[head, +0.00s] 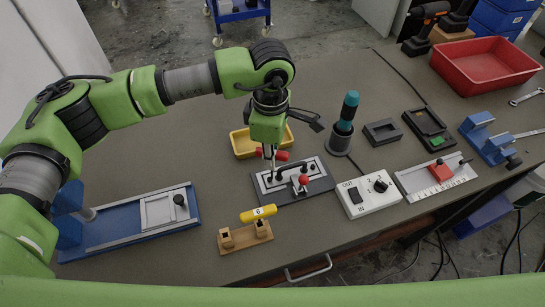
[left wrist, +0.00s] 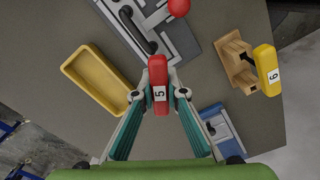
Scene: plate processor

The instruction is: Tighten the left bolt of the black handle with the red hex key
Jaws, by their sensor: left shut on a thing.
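My left gripper (head: 268,146) points down over the back left of the dark plate fixture (head: 318,187). It is shut on the red hex key (head: 281,155), whose red handle bears the label 5 in the left wrist view (left wrist: 160,92). The key's thin shaft points down toward the fixture; I cannot tell whether its tip touches a bolt. The black handle (left wrist: 138,31) lies on the fixture's light plate, beside a lever with a red ball knob (head: 304,180). The handle's bolts are too small to make out. My right gripper is out of view.
A yellow tray (head: 243,147) stands just behind the gripper. A yellow hex key labelled 6 (head: 259,213) rests on a wooden stand (head: 246,236) in front. A switch box (head: 369,196) and a teal-handled tool (head: 347,113) stand to the right.

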